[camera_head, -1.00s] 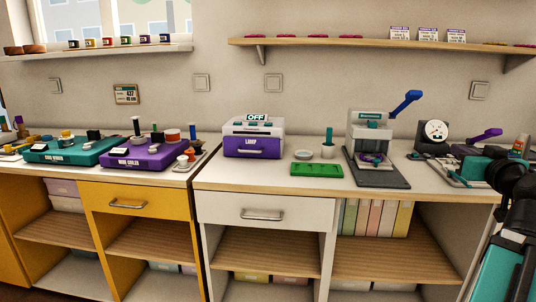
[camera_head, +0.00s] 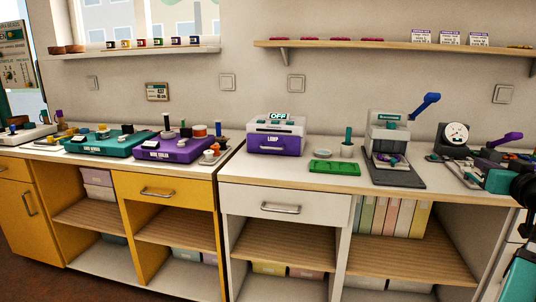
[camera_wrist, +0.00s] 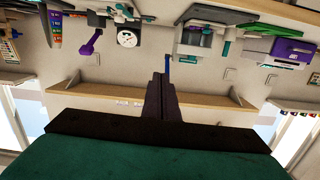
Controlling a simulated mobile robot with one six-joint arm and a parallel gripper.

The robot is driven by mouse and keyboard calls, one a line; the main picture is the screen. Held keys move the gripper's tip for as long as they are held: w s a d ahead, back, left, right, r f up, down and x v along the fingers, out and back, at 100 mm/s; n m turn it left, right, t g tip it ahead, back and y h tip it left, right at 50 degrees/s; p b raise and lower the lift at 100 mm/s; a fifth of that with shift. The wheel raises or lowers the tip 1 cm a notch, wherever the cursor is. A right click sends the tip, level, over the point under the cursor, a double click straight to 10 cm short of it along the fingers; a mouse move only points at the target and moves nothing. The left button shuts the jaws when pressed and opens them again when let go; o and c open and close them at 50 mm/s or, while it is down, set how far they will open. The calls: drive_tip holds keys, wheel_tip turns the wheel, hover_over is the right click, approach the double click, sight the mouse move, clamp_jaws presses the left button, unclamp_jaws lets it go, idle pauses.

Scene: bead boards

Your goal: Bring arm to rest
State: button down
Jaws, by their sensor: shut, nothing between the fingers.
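My arm shows at the right edge of the head view, black and teal, beside the right end of the counter (camera_head: 290,182). My gripper (camera_wrist: 158,82) shows in the wrist view as dark fingers pressed together, with nothing between them. The wrist picture is upside down, so the counter's devices hang at its top and the wall shelf crosses behind the fingers. The fingertips look clear of any object. Whether the gripper's tips show in the head view, I cannot tell.
A dial gauge (camera_head: 455,135) stands near my arm. Teal (camera_head: 104,144) and purple (camera_head: 172,150) bead boards stand at left.

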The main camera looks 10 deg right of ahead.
drive_tip(key=w+a+f+g+y+p, duration=0.2)
drive_tip(key=w+a+f+y+p, duration=0.25)
drive_tip(key=f, duration=0.55)
drive_tip(key=w+a+f+g+y+p, duration=0.1)
drive_tip(key=w+a+f+g+p, duration=0.15)
drive_tip(key=w+a+f, duration=0.45)
drive_tip(key=w+a+f+n+g+y+p, duration=0.15)
drive_tip(key=a+f+p, duration=0.25)
drive_tip(key=a+f, duration=0.45)
drive_tip(key=a+f+m+g+y+p, duration=0.1)
drive_tip(key=a+f+g+p, duration=0.3)
drive_tip(key=f, duration=0.8)
drive_tip(key=s+a+f+n+g+y+p, duration=0.1)
drive_tip(key=s+a+f+g+p, duration=0.2)
drive_tip(key=s+a+f, duration=0.4)
drive_tip(key=s+a+f+n+g+p, duration=0.1)
drive_tip(key=s+a+f+g+p, duration=0.2)
drive_tip(key=a+f, duration=0.45)
drive_tip(key=s+a+f+g+h+p, duration=0.1)
drive_tip(key=s+a+p, duration=0.1)
drive_tip(key=s, duration=0.5)
drive_tip(key=s+a+f+n+g+p, duration=0.1)
drive_tip(key=s+a, duration=0.3)
drive_tip(key=s, duration=0.4)
drive_tip(key=s+a+f+n+g+h+p, duration=0.1)
drive_tip(key=s+a+f+g+p, duration=0.2)
drive_tip(key=s, duration=0.4)
drive_tip(key=shift+s+h+p, duration=0.25)
drive_tip(key=shift+h+p, duration=0.05)
drive_tip(key=shift+p, duration=0.05)
